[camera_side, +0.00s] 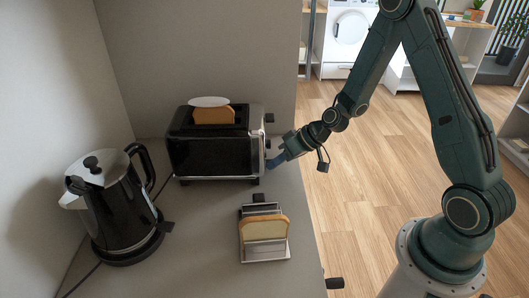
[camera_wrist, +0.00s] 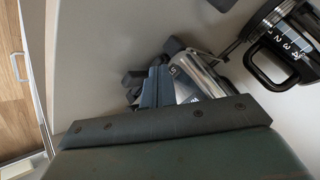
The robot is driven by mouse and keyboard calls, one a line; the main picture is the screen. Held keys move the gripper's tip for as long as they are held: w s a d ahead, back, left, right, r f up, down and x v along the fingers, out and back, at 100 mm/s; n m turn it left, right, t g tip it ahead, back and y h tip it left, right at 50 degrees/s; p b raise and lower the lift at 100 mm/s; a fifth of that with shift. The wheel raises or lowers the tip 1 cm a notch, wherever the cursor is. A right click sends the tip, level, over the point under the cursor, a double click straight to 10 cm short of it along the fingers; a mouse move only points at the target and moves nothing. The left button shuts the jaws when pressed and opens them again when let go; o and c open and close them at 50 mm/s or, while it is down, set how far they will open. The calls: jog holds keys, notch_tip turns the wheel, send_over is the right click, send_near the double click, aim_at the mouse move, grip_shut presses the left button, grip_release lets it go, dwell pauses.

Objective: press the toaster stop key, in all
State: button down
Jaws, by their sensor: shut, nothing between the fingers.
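The black toaster (camera_side: 210,154) with chrome end panels stands at the back of the counter. A bread slice (camera_side: 213,116) sticks up from its top. My gripper (camera_side: 273,162) is shut and empty, its blue fingertips low at the toaster's right end panel. Whether they touch it I cannot tell. In the wrist view the shut fingers (camera_wrist: 156,86) are beside the chrome end panel (camera_wrist: 198,78), which carries printed marks. Small dark knobs (camera_side: 269,118) stick out from that end. I cannot make out the stop key; the fingers may hide it.
A black kettle (camera_side: 118,212) stands on its base at the left; it also shows in the wrist view (camera_wrist: 280,50). A rack (camera_side: 264,254) with a bread slice (camera_side: 264,228) stands in front of the toaster. A pale oval (camera_side: 208,101) shows above the toaster. Counter between kettle and rack is clear.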

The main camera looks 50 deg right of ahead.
jog(key=shift+s+d, duration=0.5)
dwell(0.5)
jog(key=shift+s+d, duration=1.75)
jog(key=shift+s, duration=0.1)
jog(key=shift+a+r, duration=0.1)
jog(key=shift+r, duration=0.05)
jog(key=shift+a+r, duration=0.1)
jog(key=shift+r, duration=0.1)
jog(key=s+a+r+n+g+h, duration=0.1)
jog(key=s+a+r+h, duration=0.15)
jog(key=s+r, duration=0.55)
jog(key=s+a+r+n+g+h, duration=0.1)
jog(key=s+a+r+h, duration=0.3)
jog(key=r, duration=0.8)
jog(key=s+d+r+m+y, duration=0.1)
jog(key=s+r, duration=0.3)
jog(key=s, duration=0.5)
jog(key=shift+s+r+m+t, duration=0.2)
jog(key=shift+s+m+t, duration=0.1)
jog(key=shift+m, duration=0.3)
